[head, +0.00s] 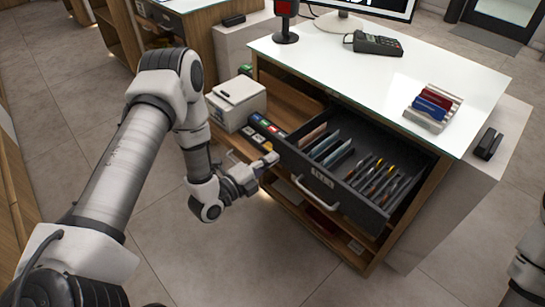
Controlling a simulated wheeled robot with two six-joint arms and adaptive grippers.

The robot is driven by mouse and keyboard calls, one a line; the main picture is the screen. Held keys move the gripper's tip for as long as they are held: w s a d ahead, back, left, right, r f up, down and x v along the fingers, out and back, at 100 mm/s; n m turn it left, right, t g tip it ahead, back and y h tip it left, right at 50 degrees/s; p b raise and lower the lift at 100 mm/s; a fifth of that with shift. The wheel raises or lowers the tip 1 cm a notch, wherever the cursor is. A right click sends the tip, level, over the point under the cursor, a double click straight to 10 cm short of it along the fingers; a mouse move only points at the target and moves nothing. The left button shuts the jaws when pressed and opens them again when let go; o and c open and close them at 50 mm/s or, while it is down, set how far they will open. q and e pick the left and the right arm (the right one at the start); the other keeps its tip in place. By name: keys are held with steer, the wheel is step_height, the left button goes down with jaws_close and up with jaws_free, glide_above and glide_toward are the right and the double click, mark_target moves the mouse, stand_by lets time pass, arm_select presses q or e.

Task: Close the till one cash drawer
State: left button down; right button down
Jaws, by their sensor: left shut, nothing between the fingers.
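The till's cash drawer (372,215) stands pulled out of the wooden counter under the white glass top (335,72). Its dark tray shows notes or cards on the left and several slots with coloured items on the right. A silver handle (315,194) and a small label are on its dark front. My left gripper (272,160) is shut and empty, at the left end of the drawer front. I cannot tell if it touches the drawer. Part of my right arm shows at the right edge, but its gripper is out of view.
A card terminal (373,43), a red-faced scanner (286,22), a monitor and a rack of coloured boxes (433,106) stand on the counter top. A white printer (237,103) sits on the shelf left of the drawer. The tiled floor in front is clear.

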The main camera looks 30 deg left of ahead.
arm_select(q)
steer(key=shift+w+d, duration=0.25)
steer(key=shift+w, duration=0.25)
steer(key=shift+a, duration=0.1)
